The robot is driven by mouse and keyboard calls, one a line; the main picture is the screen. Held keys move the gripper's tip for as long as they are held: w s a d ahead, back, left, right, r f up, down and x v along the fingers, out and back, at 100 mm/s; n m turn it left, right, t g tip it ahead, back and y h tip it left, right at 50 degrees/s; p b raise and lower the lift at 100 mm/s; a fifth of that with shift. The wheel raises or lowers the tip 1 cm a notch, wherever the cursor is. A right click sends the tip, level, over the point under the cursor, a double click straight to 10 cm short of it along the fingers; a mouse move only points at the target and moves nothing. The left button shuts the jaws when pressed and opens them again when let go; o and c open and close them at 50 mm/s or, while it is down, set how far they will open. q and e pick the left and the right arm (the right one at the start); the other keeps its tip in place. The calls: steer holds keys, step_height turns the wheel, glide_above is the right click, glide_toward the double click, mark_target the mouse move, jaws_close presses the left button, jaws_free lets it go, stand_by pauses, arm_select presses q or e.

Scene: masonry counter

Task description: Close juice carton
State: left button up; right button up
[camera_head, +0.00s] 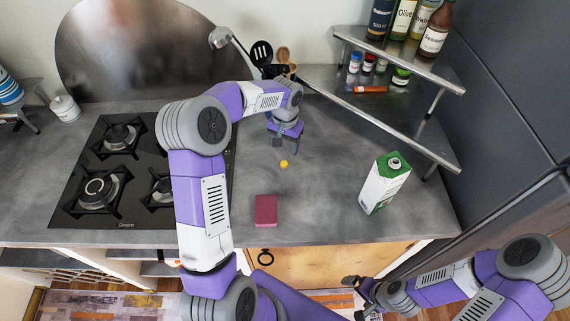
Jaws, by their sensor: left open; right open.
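The juice carton (384,186) is white with green at the top and stands on the grey counter at the right. A round opening or spout shows on its green top. A small yellow disc (284,163), which looks like a cap, lies on the counter to the left of the carton, apart from it. My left gripper (283,147) points down just above and behind the yellow disc, open and empty. My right gripper (356,297) is low in front of the counter's front edge, below the carton, open and empty.
A dark red sponge (266,211) lies near the counter's front edge. A black gas hob (90,200) is at the left. A metal shelf (405,62) with bottles and jars stands behind the carton, beside dark cabinets. The counter between sponge and carton is clear.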

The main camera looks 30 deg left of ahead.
mark_target(284, 163)
arm_select(q)
steer(key=shift+f, duration=1.15)
steer(key=shift+s+a+f+b, duration=0.1)
steer(key=shift+f+b, duration=0.1)
steer(key=shift+f, duration=1.15)
steer(key=shift+s+a+f+b, duration=0.1)
steer(key=shift+f+b, duration=0.05)
steer(key=shift+f, duration=1.15)
steer(key=shift+c, duration=0.3)
jaws_close()
